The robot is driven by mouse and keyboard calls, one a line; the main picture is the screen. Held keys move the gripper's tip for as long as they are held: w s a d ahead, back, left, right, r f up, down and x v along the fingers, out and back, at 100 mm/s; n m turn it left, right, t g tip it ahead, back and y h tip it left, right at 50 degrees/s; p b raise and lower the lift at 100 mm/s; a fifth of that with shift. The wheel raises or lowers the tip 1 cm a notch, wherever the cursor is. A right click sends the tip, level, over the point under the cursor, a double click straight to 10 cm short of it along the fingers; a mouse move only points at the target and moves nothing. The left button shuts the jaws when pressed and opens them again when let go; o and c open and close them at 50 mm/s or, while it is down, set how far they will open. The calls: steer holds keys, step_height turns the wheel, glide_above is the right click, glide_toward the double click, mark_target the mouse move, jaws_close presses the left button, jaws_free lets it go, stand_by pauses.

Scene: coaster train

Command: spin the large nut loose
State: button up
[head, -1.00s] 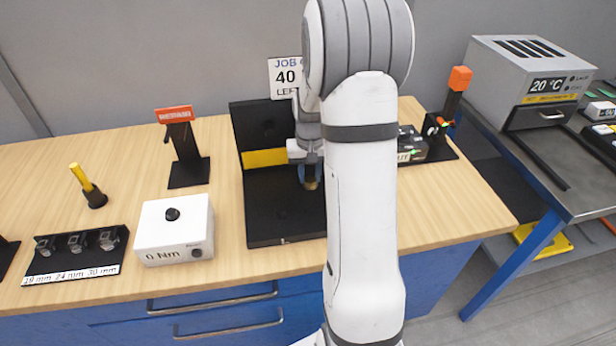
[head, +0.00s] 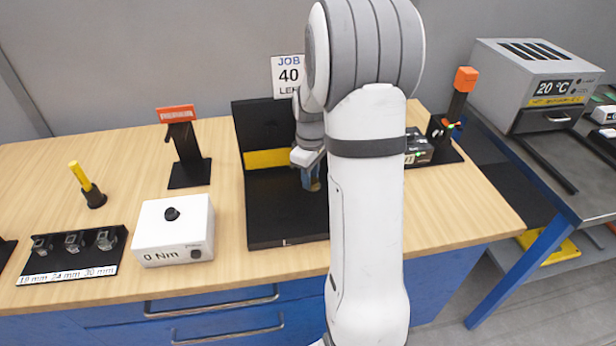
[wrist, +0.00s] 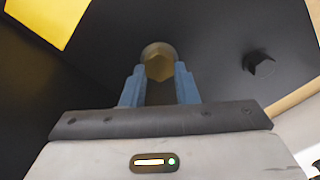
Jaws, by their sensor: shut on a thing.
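The large nut (wrist: 158,64) is brass-coloured and hexagonal. In the wrist view it sits between the blue fingertips of my gripper (wrist: 158,82), which is shut on it. Behind the nut is a dark round end, and what it sits on is mostly hidden. In the head view my gripper (head: 311,178) points down over the black fixture plate (head: 270,222), and my arm covers the plate's right part. The nut is barely visible there, at the fingertips.
A small black hexagonal piece (wrist: 261,65) stands on the black surface. A yellow bar (head: 257,160) crosses the fixture's back. Left are a white 0 Nm box (head: 174,232), a socket rack (head: 74,256) and a black stand (head: 188,160). Right of my arm is a tool stand (head: 455,120).

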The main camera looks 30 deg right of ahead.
steer(key=shift+n, duration=1.1)
steer(key=o, duration=0.9)
steer(key=shift+w+f, duration=0.1)
steer(key=shift+w, duration=0.05)
steer(key=shift+o, duration=0.5)
step_height(320, 180, up, 8)
steer(key=shift+f+b, duration=0.1)
steer(key=shift+b, duration=0.2)
